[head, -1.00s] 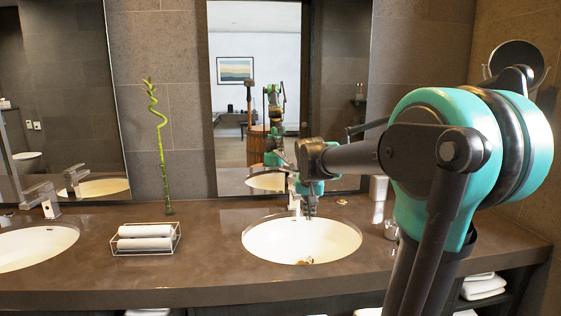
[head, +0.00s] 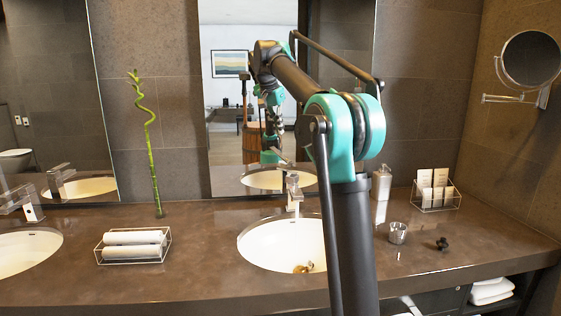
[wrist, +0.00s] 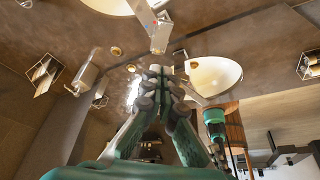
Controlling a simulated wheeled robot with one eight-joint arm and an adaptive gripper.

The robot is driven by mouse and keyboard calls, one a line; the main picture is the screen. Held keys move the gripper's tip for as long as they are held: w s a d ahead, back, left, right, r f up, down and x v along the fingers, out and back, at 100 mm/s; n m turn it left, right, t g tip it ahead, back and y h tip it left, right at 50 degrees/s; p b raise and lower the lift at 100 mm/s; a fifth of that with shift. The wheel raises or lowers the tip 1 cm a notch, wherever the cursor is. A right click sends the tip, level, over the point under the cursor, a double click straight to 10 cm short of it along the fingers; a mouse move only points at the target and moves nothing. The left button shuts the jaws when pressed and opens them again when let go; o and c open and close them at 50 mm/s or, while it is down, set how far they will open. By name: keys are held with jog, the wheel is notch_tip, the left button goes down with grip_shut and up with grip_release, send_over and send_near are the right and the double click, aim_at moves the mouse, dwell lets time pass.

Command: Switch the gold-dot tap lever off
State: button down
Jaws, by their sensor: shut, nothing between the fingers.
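In the wrist view the tap (wrist: 160,36) is near the top centre. My gripper (wrist: 157,72) is shut and empty, its fingertips apart from the tap in that picture. In the head view my forearm reaches up and back toward the mirror, and my gripper is hard to tell from its reflection. A second tap (head: 28,203) stands at the left basin.
A wire basket of rolled towels (head: 133,246) and a bamboo stalk (head: 152,150) stand left of the basin. A soap dispenser (head: 381,184), a glass (head: 397,233), a small dark item (head: 442,244) and a card holder (head: 434,190) are right. The mirror (head: 225,150) stands close behind.

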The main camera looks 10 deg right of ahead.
jog(key=x, duration=0.9)
jog(key=shift+d+f, duration=0.1)
jog(key=f, duration=0.3)
jog(key=shift+s+a+f, duration=0.15)
jog(key=shift+s+a, duration=0.15)
jog(key=shift+s, duration=0.05)
jog(key=shift+s+a+f, duration=0.15)
jog(key=shift+s+f, duration=0.05)
jog(key=shift+f, duration=0.4)
notch_tip(320, 180, down, 6)
jog(key=s+a+t+h, duration=0.1)
jog(key=s+t+h, duration=0.1)
jog(key=t, duration=0.1)
jog(key=shift+a+h, duration=0.3)
jog(key=shift+a, duration=0.1)
jog(key=shift+s, duration=0.2)
jog(key=shift+r, duration=0.1)
